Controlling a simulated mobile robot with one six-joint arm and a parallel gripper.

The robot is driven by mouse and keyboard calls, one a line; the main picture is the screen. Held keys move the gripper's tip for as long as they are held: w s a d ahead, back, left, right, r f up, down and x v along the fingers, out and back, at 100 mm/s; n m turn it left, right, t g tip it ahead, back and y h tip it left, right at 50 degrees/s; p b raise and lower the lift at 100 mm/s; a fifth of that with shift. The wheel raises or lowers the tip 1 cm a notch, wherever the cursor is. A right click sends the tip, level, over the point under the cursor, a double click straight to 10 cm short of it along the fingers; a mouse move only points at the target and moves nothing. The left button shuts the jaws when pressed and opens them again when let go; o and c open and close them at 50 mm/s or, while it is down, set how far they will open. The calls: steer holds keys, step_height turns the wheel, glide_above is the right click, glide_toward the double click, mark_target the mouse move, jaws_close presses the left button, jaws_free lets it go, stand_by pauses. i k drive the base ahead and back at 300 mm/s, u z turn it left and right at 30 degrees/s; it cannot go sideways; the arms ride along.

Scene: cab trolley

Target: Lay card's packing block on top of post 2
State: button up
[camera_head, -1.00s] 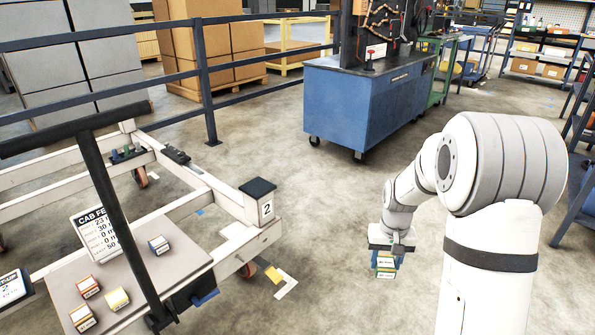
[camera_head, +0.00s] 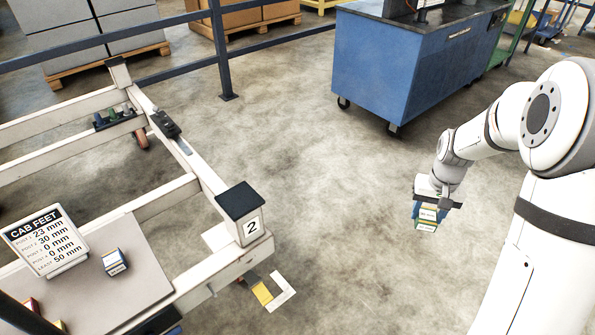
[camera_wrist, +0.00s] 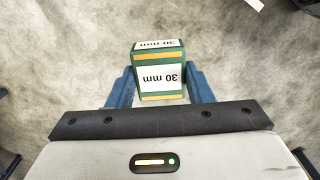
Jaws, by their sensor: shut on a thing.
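My gripper (camera_head: 428,212) is shut on a green and yellow block (camera_head: 427,217) and holds it in the air over the floor, right of the trolley. In the wrist view the block (camera_wrist: 159,72) sits between the blue fingers, and its white labels read 30 mm. Post 2 (camera_head: 243,214) is the trolley's corner post with a dark flat top and a white label "2"; its top is bare. The card (camera_head: 46,241), headed CAB FEET, stands tilted on the trolley's board. Its lines seem to read post 1 23 mm, post 2 30 mm, then two at 0 mm, and least 50 mm.
A blue workbench (camera_head: 405,70) stands at the back.

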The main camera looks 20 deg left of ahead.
mark_target(239, 198)
steer(key=u, duration=0.2)
steer(key=i, duration=0.7)
steer(key=u, duration=0.65)
steer(key=k, duration=0.9)
steer(key=u, duration=0.2)
steer(key=i, duration=0.9)
steer(key=z, duration=0.05)
